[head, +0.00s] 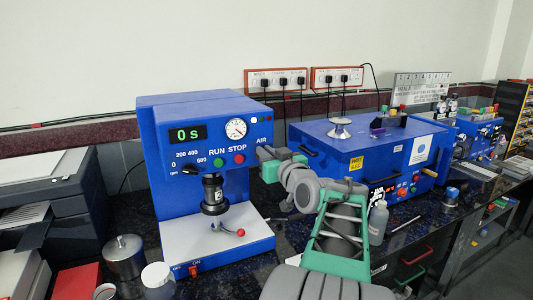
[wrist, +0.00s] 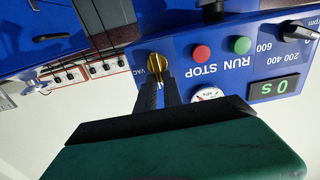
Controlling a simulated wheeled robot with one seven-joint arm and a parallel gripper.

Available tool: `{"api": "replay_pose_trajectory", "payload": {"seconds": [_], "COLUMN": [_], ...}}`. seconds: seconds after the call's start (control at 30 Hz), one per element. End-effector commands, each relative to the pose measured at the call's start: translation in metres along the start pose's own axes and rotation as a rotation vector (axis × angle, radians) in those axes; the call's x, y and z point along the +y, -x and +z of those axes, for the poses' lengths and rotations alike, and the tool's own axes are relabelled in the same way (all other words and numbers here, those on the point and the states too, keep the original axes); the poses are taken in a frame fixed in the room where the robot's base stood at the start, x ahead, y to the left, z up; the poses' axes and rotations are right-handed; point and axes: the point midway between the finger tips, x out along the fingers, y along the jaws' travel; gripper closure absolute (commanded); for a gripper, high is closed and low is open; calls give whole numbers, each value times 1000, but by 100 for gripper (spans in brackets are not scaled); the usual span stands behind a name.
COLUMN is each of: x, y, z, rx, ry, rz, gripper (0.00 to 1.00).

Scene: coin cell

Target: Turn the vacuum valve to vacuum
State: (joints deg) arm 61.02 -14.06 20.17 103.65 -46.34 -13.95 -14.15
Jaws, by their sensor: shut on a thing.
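The vacuum valve is a small brass-coloured knob (wrist: 155,63) on the front panel of the blue machine (head: 195,105), beside the RUN and STOP buttons. In the wrist view, which is upside down, my gripper (wrist: 157,80) has its two dark fingers around the knob, shut on it. In the head view my gripper (head: 262,153) reaches the right edge of the panel, just below the "AIR" label, and hides the knob. The knob's exact pointing direction is hard to tell.
The panel also carries a green button (head: 218,162), a red button (head: 239,159), a round gauge (head: 236,129) and a display (head: 188,134) reading "0 s". A blue box (head: 330,150) stands close on the right. A metal pot (head: 124,258) and bottles stand on the dark counter.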

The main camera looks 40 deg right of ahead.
Motion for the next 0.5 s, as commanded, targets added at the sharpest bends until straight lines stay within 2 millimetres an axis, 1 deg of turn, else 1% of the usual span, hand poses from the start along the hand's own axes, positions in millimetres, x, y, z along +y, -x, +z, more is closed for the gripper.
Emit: {"api": "replay_pose_trajectory", "payload": {"seconds": [0.3,0.5], "x": [0,1], "y": [0,0], "z": [0,1], "rx": [-1,-1], "ry": [-7,-57], "rz": [0,0], "gripper": [100,100]}}
